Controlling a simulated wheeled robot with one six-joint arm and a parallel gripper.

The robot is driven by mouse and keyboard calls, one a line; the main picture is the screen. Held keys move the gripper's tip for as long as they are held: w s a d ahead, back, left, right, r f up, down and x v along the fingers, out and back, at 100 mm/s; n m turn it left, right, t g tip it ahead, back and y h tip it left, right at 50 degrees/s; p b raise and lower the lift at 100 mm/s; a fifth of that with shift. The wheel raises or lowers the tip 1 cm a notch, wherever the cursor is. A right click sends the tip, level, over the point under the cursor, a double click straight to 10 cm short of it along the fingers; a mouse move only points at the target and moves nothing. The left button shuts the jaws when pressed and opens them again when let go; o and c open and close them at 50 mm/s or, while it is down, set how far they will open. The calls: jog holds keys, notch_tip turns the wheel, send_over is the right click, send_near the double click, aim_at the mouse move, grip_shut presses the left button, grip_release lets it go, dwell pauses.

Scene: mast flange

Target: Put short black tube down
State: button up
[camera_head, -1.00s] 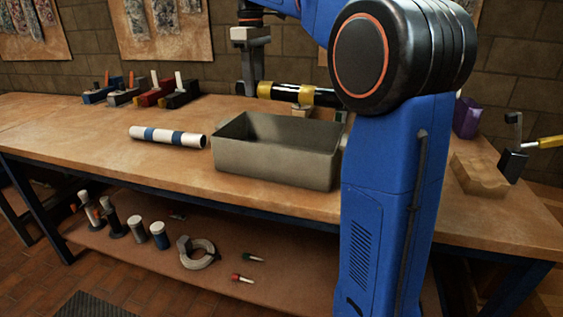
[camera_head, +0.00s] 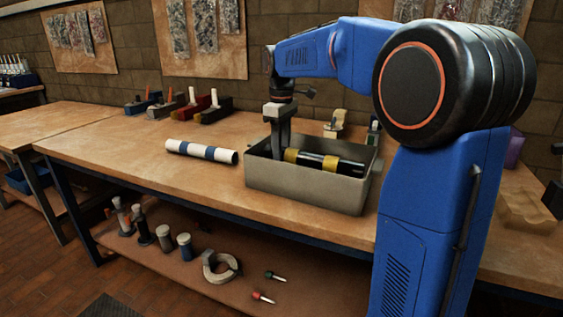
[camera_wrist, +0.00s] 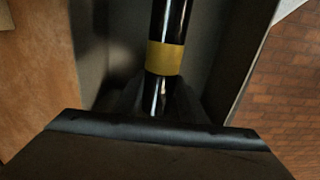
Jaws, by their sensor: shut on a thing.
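The short black tube (camera_head: 325,162), glossy with yellow bands, lies roughly level in the mouth of the grey metal bin (camera_head: 300,188). My gripper (camera_head: 279,152) reaches down into the bin's left part and is shut on the tube near its left end. In the wrist view the tube (camera_wrist: 170,22) runs away from my gripper (camera_wrist: 158,103) between the bin's walls, with one yellow band just beyond the fingers. The tube's underside is hidden, so I cannot tell whether it touches the bin floor.
A white tube with blue bands (camera_head: 201,151) lies on the workbench (camera_head: 130,162) left of the bin. Several clamp-like tools (camera_head: 213,108) stand along the back. A pale stand (camera_head: 335,122) is behind the bin. The lower shelf holds cylinders and a ring clamp (camera_head: 221,267).

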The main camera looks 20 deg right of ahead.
jog(key=shift+f, duration=2.15)
jog(key=shift+f, duration=0.1)
jog(key=o, duration=1.2)
notch_tip(320, 180, up, 12)
jog(key=shift+r, duration=0.15)
jog(key=shift+s, duration=0.1)
